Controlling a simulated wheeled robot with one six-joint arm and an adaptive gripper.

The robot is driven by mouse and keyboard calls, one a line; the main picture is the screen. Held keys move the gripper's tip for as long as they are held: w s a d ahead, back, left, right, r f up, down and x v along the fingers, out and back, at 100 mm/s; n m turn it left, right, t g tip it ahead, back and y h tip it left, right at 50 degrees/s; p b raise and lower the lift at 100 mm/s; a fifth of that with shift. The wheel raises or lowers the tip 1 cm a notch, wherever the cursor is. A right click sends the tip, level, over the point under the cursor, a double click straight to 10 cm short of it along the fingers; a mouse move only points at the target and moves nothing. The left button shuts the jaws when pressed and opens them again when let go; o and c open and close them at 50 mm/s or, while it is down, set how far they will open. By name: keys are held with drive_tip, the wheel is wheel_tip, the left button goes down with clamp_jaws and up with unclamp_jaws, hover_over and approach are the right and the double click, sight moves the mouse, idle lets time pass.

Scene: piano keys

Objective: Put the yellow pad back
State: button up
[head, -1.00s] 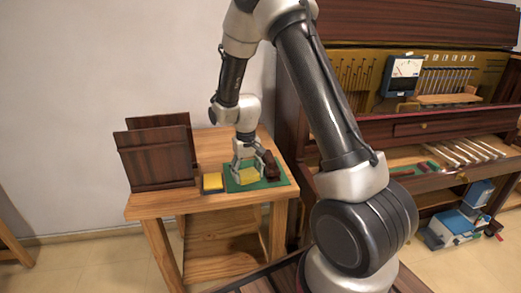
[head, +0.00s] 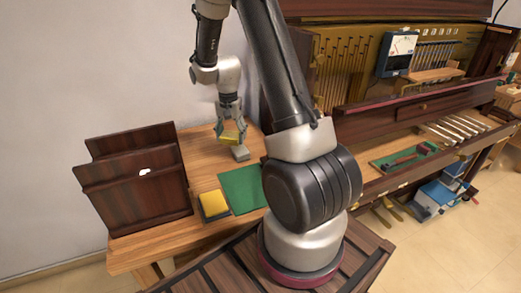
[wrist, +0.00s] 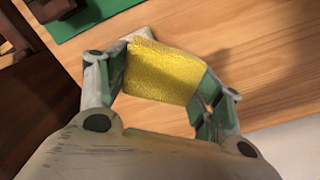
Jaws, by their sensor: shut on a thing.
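My gripper (head: 231,137) is shut on a yellow pad (head: 229,138) above the wooden table, behind the green mat. In the wrist view, my gripper (wrist: 164,75) has its fingers on two opposite sides of the yellow pad (wrist: 165,72), with wood grain below. A small grey block (head: 240,153) shows just below the pad; I cannot tell whether they touch. Another yellow pad (head: 214,201) lies in a dark tray (head: 215,216) at the left edge of the green mat.
The green mat (head: 240,188) looks bare where visible; my arm hides its right part. A dark wooden rack (head: 140,190) stands at the table's left. The piano, with a meter (head: 398,50) and a hammer on a green strip (head: 404,158), is at right.

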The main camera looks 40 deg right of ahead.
drive_tip(key=s+d+r+m, duration=0.3)
drive_tip(key=d+m, duration=0.6)
drive_tip(key=d, duration=0.2)
drive_tip(key=m, duration=0.1)
hover_over(264, 150)
wheel_tip(264, 150, down, 6)
drive_tip(key=shift+f, duration=0.1)
drive_tip(key=shift+w+f, duration=0.1)
drive_tip(key=shift+f, duration=1.85)
drive_tip(key=shift+f, duration=0.1)
drive_tip(key=o, duration=1)
